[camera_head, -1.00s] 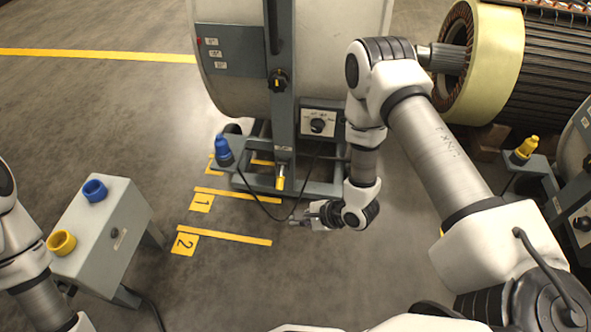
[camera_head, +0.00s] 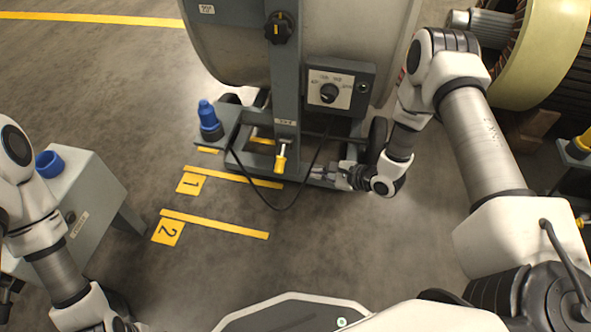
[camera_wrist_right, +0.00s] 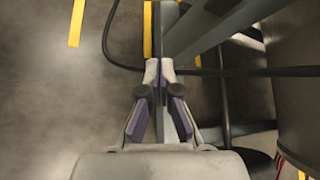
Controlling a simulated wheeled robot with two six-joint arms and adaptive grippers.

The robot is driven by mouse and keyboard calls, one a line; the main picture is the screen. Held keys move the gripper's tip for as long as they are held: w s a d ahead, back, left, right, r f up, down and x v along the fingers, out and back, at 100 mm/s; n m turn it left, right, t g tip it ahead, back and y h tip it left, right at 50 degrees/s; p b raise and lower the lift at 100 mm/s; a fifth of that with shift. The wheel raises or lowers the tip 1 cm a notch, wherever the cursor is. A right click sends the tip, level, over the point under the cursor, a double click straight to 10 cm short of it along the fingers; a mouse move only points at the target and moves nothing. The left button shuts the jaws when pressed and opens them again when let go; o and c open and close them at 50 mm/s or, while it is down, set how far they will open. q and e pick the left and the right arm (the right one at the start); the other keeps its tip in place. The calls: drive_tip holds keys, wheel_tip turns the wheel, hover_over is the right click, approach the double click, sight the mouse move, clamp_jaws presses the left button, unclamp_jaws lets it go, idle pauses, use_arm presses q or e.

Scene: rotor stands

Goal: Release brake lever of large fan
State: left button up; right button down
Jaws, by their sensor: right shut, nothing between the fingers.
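The large fan (camera_head: 230,50) is a big pale drum on a grey stand. Its brake lever (camera_head: 281,160), with a yellow handle, sits low on the front upright, close to the floor. My right gripper (camera_head: 322,173) is low beside the stand's base, a little right of the lever and apart from it. In the right wrist view the right gripper (camera_wrist_right: 160,68) is shut and empty, its fingertips together over grey stand bars. I cannot clearly make out the lever in that view.
A control box (camera_head: 335,85) with a black knob is on the stand. A blue plug (camera_head: 208,118) stands on its side bracket; a black cable (camera_head: 262,200) loops across the front. A grey socket box (camera_head: 85,195) is at left.

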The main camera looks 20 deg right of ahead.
sight(282, 157)
drive_tip(key=f+b+x, duration=0.1)
drive_tip(key=b+x, duration=0.5)
drive_tip(key=x, duration=0.4)
use_arm(q)
wheel_tip(282, 157, down, 7)
drive_tip(key=b, duration=0.1)
drive_tip(key=shift+w, duration=0.2)
use_arm(e)
drive_tip(key=r, duration=0.1)
drive_tip(key=a+r, duration=0.1)
drive_tip(key=r, duration=0.1)
drive_tip(key=s+a+r, duration=0.1)
drive_tip(key=shift+r, duration=0.2)
use_arm(q)
drive_tip(key=shift+a, duration=0.1)
use_arm(e)
drive_tip(key=shift+s, duration=0.1)
